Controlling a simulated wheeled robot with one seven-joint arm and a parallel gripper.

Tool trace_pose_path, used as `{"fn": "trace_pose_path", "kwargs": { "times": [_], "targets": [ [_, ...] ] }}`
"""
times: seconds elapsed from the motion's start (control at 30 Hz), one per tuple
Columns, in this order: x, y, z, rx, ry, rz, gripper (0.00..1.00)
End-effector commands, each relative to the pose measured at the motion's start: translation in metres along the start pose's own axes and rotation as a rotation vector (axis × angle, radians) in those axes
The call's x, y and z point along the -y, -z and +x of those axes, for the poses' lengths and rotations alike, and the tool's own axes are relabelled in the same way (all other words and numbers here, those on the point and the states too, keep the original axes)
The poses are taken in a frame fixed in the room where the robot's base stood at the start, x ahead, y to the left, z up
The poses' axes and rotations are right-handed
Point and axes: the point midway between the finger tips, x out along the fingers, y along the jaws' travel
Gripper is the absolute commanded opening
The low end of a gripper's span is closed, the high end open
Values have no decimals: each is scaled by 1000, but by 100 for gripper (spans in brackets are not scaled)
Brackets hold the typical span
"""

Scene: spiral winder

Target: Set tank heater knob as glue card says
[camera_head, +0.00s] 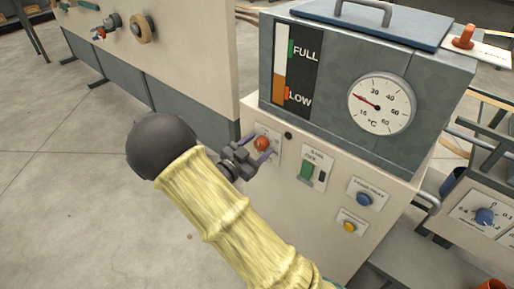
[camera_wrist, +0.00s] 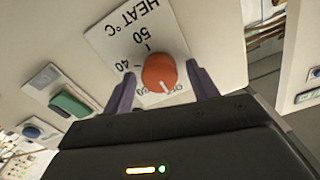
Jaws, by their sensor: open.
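The round orange-red heater knob (camera_head: 262,143) is on the beige front panel below the grey tank (camera_head: 345,75). In the wrist view the knob (camera_wrist: 159,72) sits on a white plate marked HEAT °C, with 50 and 40 legible. Its white pointer line faces the lower edge of the picture, by small lettering partly hidden by my gripper; I cannot tell the exact setting. My gripper (camera_wrist: 161,80) is open, one purple finger on each side of the knob; contact is unclear. It also shows in the head view (camera_head: 250,158). No legible glue card shows.
The tank's °C dial (camera_head: 379,104) has a red needle between 15 and 30. A FULL/LOW level gauge (camera_head: 290,75) is beside it. A green switch (camera_head: 307,170), blue button (camera_head: 363,199) and yellow button (camera_head: 349,227) are right of the knob. A tag (camera_head: 488,52) lies far right.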

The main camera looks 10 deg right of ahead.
Motion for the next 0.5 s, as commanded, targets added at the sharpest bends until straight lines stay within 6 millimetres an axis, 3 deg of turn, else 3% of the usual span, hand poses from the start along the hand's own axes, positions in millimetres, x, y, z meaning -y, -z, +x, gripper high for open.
{"fn": "trace_pose_path", "kwargs": {
  "times": [0.13, 0.33, 0.5],
  "targets": [
    [0, 0, 0, 0, 0, 0, 55],
    [0, 0, 0, 0, 0, 0, 16],
    [0, 0, -1, 0, 0, 3, 14]
  ]
}}
